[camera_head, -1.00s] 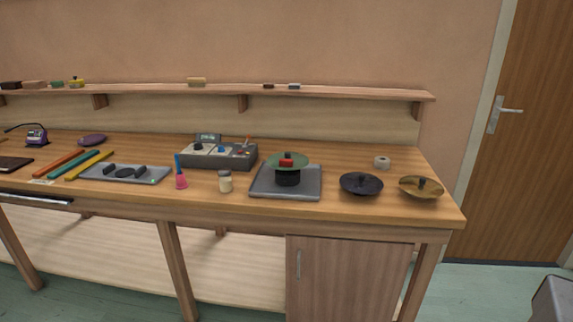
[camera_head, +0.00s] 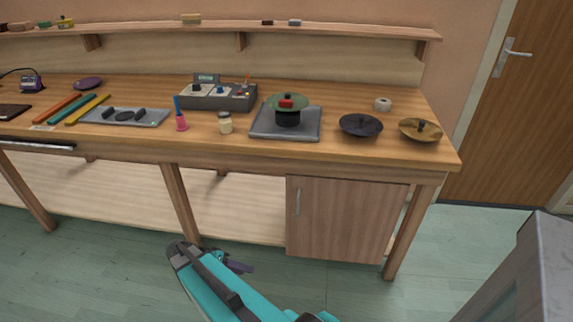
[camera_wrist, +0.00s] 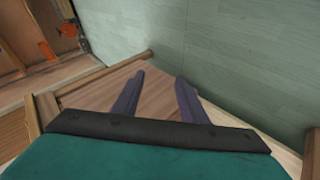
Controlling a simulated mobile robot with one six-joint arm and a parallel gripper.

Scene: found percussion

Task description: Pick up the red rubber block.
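The disc sits on a black round stand (camera_head: 287,119) on a grey square tray (camera_head: 262,131) on the workbench. My gripper (camera_head: 243,264) is low in front of the bench, well below the bench top and far from the block. In the wrist view its two purple fingers (camera_wrist: 158,92) are spread apart with nothing between them. The block is not in the wrist view.
A shelf (camera_head: 330,31) runs above the bench back. A cabinet (camera_head: 345,220) is below.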

